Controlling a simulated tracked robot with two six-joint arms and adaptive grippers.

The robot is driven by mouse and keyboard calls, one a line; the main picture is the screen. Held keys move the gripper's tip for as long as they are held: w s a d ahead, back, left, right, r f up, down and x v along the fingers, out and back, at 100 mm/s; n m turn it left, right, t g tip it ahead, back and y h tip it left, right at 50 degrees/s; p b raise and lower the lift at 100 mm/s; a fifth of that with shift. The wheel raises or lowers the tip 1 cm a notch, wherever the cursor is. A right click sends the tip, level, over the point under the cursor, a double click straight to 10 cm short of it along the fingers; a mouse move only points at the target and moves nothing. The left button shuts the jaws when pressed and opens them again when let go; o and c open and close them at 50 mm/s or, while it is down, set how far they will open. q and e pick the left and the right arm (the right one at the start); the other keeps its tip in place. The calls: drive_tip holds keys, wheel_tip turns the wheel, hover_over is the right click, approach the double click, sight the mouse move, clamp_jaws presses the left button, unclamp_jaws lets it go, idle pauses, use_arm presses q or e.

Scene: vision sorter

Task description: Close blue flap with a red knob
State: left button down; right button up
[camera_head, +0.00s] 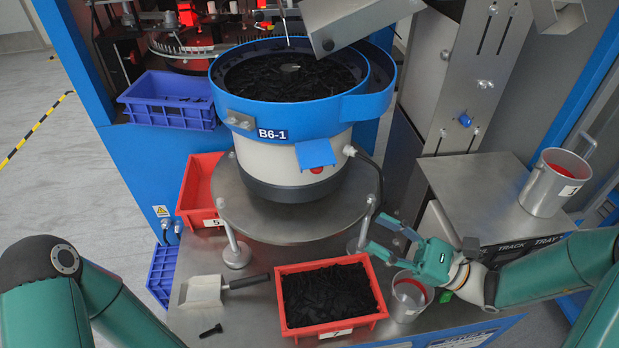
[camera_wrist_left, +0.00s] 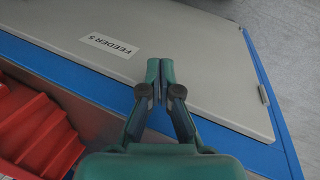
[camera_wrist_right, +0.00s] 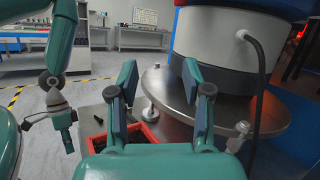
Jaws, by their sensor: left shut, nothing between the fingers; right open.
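The blue flap (camera_head: 315,153) juts outward from the front of the blue-rimmed bowl feeder (camera_head: 264,157), right of its B6-1 label. A red knob (camera_head: 317,170) shows just below the flap's lower edge. My right gripper (camera_head: 388,238) is open and empty, right of and below the flap, near the round steel plate's right edge. In the right wrist view, my right gripper (camera_wrist_right: 158,75) faces the plate and the feeder's white body (camera_wrist_right: 215,45); the flap is not seen there. My left gripper (camera_wrist_left: 162,70) is shut and empty over a grey panel marked FEEDER 5; its fingers are outside the head view.
The round steel plate (camera_head: 258,222) carries the feeder. A red bin of black parts (camera_head: 329,333), a metal cup (camera_head: 405,307) and a scoop (camera_head: 202,291) stand in front. A dark cable (camera_head: 378,165) runs down right of the flap. A red bin (camera_head: 188,190) is at left.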

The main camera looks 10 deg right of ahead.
sight(321, 171)
drive_tip(key=shift+m+t, duration=0.4)
drive_tip(key=shift+t, duration=0.5)
drive_tip(key=r+p+x, duration=0.1)
drive_tip(key=x, duration=0.4)
drive_tip(key=d+p+x, duration=0.1)
drive_tip(key=p+x, duration=0.1)
drive_tip(key=x, duration=0.3)
drive_tip(key=w+d+r+p+x, duration=0.1)
drive_tip(key=p+x, duration=0.1)
drive_tip(key=x, duration=0.4)
drive_tip(key=shift+s+r, duration=0.1)
drive_tip(key=shift+r, duration=0.15)
drive_tip(key=shift+w+a+r, duration=0.1)
drive_tip(key=shift+w+a, duration=0.15)
drive_tip(key=shift+a, duration=0.1)
